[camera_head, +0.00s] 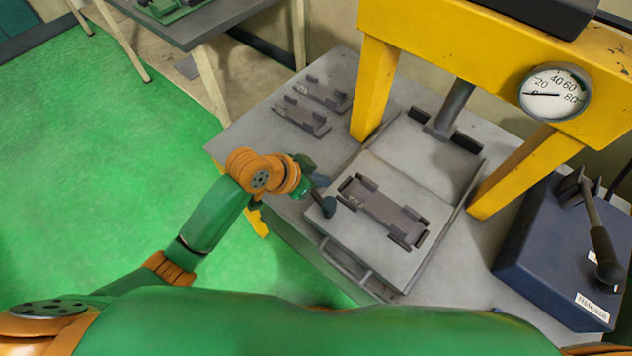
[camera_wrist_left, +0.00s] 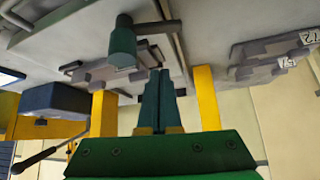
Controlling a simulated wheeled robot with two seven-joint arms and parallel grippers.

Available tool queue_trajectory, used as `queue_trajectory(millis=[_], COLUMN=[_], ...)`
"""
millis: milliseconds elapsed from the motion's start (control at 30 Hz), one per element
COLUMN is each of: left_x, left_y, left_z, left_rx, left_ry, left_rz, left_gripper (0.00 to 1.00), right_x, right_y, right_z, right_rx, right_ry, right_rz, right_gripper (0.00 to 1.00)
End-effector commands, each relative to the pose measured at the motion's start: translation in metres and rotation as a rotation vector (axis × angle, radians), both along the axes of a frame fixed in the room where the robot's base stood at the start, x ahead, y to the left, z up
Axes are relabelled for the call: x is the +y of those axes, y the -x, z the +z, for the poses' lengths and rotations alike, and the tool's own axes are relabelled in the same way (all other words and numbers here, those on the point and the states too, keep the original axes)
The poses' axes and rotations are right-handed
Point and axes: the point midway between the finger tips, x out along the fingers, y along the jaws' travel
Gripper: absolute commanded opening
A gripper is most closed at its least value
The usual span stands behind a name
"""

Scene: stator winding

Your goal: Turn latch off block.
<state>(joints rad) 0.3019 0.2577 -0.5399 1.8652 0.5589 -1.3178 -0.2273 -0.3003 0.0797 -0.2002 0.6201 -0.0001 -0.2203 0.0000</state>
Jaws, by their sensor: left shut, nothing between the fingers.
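A dark teal knob, which looks like the latch handle (camera_head: 328,206), stands at the left edge of the light grey plate (camera_head: 375,240). A short dark bar runs from it. The knob also shows large in the left wrist view (camera_wrist_left: 123,45). The dark block (camera_head: 385,212) with raised end pieces lies on the plate, right of the knob. I cannot tell whether the latch bar touches the block. My left gripper (camera_head: 320,182) is just behind the knob; in its wrist view the fingers (camera_wrist_left: 158,90) are together and empty, beside the knob. My right gripper is out of view.
A yellow press frame (camera_head: 375,85) with a round gauge (camera_head: 554,93) stands behind the plate. Dark brackets (camera_head: 302,117) lie on the grey table (camera_head: 250,135) at the left. A dark box with a lever (camera_head: 600,240) is at the right.

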Motion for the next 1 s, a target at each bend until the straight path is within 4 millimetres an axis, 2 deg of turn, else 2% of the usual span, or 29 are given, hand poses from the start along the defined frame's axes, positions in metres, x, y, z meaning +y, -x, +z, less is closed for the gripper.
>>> queue_trajectory(millis=[267,367,500,700,1000], left_x=[-0.030,-0.018,-0.005,0.001,-0.001], left_y=[-0.025,-0.016,-0.005,0.000,-0.005], left_z=[-0.050,-0.045,-0.047,-0.050,-0.051], left_rx=[0.002,0.000,0.001,-0.003,-0.004], left_ry=[0.000,-0.002,-0.002,-0.001,0.001], left_rz=[0.002,0.003,0.003,0.003,0.008], left_gripper=[0.00,0.00,0.00,0.00,0.00], right_x=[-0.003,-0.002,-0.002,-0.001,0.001], right_y=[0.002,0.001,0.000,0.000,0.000], right_z=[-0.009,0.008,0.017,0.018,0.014], right_rx=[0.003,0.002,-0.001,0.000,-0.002], right_ry=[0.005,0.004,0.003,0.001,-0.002], right_rz=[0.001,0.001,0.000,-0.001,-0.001], right_gripper=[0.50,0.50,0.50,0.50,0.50])
